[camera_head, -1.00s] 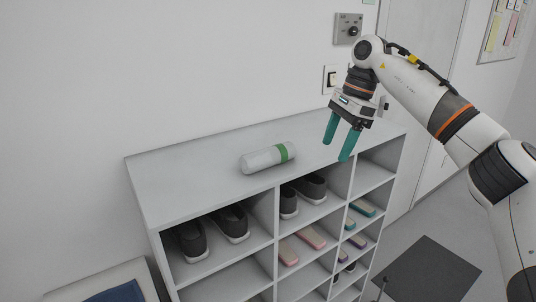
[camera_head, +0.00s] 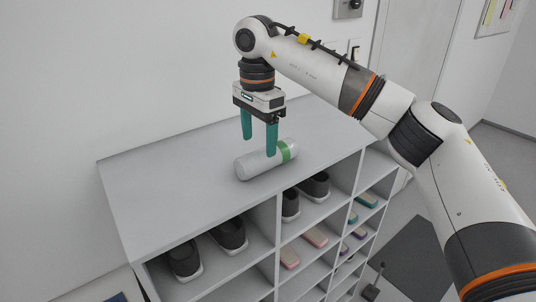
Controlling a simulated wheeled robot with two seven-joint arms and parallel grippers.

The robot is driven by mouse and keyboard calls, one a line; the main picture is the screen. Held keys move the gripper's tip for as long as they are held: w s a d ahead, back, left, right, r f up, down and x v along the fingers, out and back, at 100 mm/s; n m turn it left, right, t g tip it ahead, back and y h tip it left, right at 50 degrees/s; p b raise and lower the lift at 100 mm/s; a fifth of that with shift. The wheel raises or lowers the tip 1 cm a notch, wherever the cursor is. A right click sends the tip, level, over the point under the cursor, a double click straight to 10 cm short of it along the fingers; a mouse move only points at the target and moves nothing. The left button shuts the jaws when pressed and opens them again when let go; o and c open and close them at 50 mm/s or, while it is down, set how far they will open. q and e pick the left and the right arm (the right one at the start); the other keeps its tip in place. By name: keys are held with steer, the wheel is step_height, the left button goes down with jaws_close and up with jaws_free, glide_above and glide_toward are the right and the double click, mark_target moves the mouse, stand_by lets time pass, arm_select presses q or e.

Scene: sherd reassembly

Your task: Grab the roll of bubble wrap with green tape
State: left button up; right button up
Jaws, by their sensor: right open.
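The roll of bubble wrap (camera_head: 254,164) lies on its side on top of the grey shoe cabinet (camera_head: 150,185). It is pale grey-white with a band of green tape (camera_head: 285,152) near its right end. My right gripper (camera_head: 259,147) points down over the roll with its two green fingers open and apart. In the picture one fingertip overlaps the roll near the green tape, and the other is behind and left of it. I cannot tell whether the fingers touch the roll. My left gripper is not in view.
The cabinet's open compartments hold dark shoes (camera_head: 230,235) and several coloured slippers (camera_head: 315,237). A wall stands close behind the cabinet. The cabinet top is clear around the roll. A dark mat (camera_head: 418,255) lies on the floor at the right.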

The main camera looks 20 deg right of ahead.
mark_target(259, 153)
steer(key=shift+w+f, duration=0.15)
steer(key=shift+f, duration=0.15)
steer(key=f, duration=0.1)
steer(key=f+p, duration=0.2)
steer(key=f, duration=0.1)
steer(key=shift+s, duration=0.25)
steer(key=shift+f+p, duration=0.3)
steer(key=shift+f, duration=0.15)
steer(key=shift+w+f, duration=0.1)
steer(key=shift+f, duration=0.05)
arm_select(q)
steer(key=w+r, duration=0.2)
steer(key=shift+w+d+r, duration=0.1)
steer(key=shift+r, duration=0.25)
arm_select(e)
steer(key=c, duration=1.1)
steer(key=shift+o, duration=0.2)
